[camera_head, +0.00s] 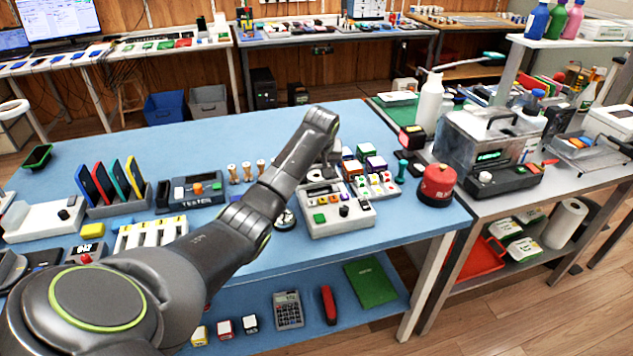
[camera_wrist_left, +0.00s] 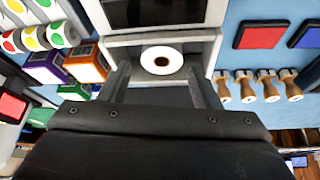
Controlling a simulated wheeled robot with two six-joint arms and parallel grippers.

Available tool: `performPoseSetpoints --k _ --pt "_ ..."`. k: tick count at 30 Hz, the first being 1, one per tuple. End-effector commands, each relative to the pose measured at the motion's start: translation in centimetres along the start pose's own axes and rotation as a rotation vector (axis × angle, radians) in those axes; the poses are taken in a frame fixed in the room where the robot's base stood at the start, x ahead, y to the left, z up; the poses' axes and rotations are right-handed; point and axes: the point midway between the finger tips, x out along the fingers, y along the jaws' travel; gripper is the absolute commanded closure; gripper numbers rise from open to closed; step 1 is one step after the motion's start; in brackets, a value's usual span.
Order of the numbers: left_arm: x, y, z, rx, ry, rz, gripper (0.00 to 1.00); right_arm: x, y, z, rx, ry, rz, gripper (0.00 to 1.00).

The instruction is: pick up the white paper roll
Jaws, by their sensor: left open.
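In the left wrist view a small white paper roll (camera_wrist_left: 177,61) with a dark brown core sits in the open bay of a white device (camera_wrist_left: 205,44). My left gripper (camera_wrist_left: 160,78) is open, its two fingers apart to the left and right, with the roll showing between and just beyond the fingertips. Nothing is held. In the head view my left arm reaches over the blue table and the gripper (camera_head: 327,160) points down near the device, largely hidden behind my wrist. A larger white roll (camera_head: 567,222) stands on the lower shelf at right. My right gripper is not in view.
Coloured boxes (camera_head: 375,164) stand close right of the gripper, and a white button panel (camera_head: 337,214) is in front. Wooden-handled stamps (camera_head: 247,171) stand to the left. Bare blue table (camera_head: 180,140) lies behind.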

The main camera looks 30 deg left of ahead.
Motion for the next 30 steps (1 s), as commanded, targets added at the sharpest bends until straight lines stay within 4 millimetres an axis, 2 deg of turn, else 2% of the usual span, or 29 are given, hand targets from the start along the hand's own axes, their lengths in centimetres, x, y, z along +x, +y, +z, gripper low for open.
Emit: performPoseSetpoints --k 5,15,26,30 --pt "0.9 0.0 0.1 0.0 -0.001 -0.001 0.43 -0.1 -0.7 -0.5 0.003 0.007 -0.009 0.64" --pt "4.9 -0.2 0.2 0.001 0.0 0.0 0.43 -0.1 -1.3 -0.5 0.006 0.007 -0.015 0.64" --pt "5.5 -0.2 0.2 0.001 0.001 0.001 0.43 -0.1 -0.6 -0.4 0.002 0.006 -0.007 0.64" --pt "5.5 -0.2 0.2 0.001 0.001 0.0 0.6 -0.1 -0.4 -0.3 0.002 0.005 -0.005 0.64"
